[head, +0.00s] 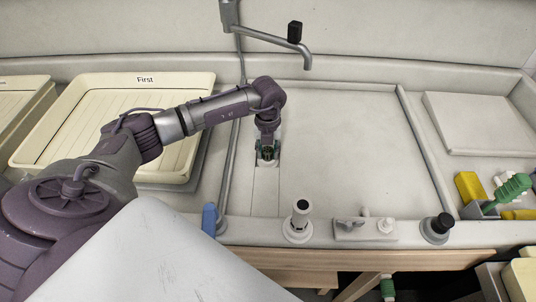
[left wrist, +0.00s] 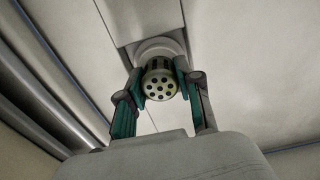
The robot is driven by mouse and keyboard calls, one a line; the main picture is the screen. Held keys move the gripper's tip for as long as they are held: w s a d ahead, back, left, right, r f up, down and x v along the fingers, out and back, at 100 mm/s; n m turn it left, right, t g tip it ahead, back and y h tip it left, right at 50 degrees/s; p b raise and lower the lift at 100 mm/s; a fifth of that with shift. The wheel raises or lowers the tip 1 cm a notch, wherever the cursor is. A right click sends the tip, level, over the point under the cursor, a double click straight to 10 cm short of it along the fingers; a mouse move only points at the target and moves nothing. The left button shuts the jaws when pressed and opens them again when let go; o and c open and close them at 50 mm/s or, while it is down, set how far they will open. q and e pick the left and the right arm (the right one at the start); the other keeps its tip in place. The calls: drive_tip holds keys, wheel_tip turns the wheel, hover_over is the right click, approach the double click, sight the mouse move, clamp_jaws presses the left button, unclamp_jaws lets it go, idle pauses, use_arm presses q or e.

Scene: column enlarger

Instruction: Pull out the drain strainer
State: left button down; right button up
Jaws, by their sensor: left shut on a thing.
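The drain strainer (left wrist: 160,85) shows in the left wrist view as a small cylinder with a perforated end and slotted sides. A pale round drain collar (left wrist: 160,47) lies behind it, and I cannot tell how far the strainer sits in it. My left gripper (left wrist: 160,90) has its green-padded fingers on both sides of the strainer, shut on it. In the head view my left gripper (head: 267,154) points down at the sink floor, and the strainer (head: 267,153) is mostly hidden between the fingers. My right gripper is in neither view.
A cream tray labelled First (head: 140,88) stands left of the sink. A faucet (head: 280,42) hangs over the back. Knobs (head: 300,215) and fittings line the front edge. A caddy with brushes (head: 490,210) is at right. The sink floor (head: 340,150) right of the gripper is clear.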

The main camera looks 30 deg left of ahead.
sight(268, 149)
use_arm(q)
drive_tip(key=c, duration=1.3)
unclamp_jaws()
clamp_jaws()
drive_tip(key=shift+r+p, duration=0.3)
drive_tip(key=shift+r, duration=0.05)
drive_tip(key=shift+r+p, duration=0.8)
drive_tip(key=shift+r, duration=0.3)
wheel_tip(268, 149, up, 6)
drive_tip(key=p, duration=0.4)
drive_tip(key=shift+r+p, duration=0.15)
drive_tip(key=shift+p, duration=0.15)
